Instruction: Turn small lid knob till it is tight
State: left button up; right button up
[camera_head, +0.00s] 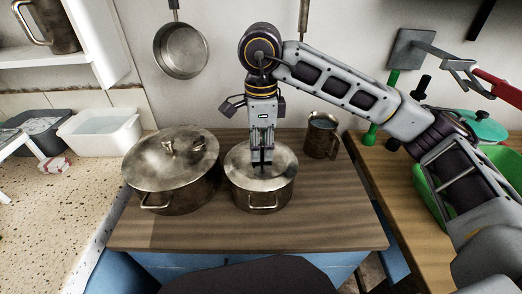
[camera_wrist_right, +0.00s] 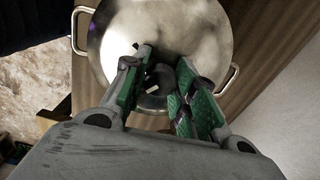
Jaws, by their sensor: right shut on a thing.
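The small metal pot (camera_head: 240,195) stands on the wooden counter, and its metal lid (camera_head: 283,166) lies on top. My right gripper (camera_head: 262,160) points straight down over the middle of this lid. In the right wrist view my right gripper (camera_wrist_right: 160,76) has its green-padded fingers on either side of the small lid knob (camera_wrist_right: 153,87), shut on it. The knob is partly hidden by the fingers there, and is hidden in the head view. The lid fills the top middle of the wrist view (camera_wrist_right: 185,22). My left gripper is not in view.
A larger lidded pot (camera_head: 172,195) stands close on the left of the small pot. A metal mug (camera_head: 321,137) stands behind on the right. A pan (camera_head: 181,51) hangs on the wall. The counter's front right part (camera_head: 335,220) is clear.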

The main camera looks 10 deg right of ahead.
jog(key=shift+m, duration=1.3)
jog(key=o, duration=0.8)
jog(key=shift+o, duration=0.2)
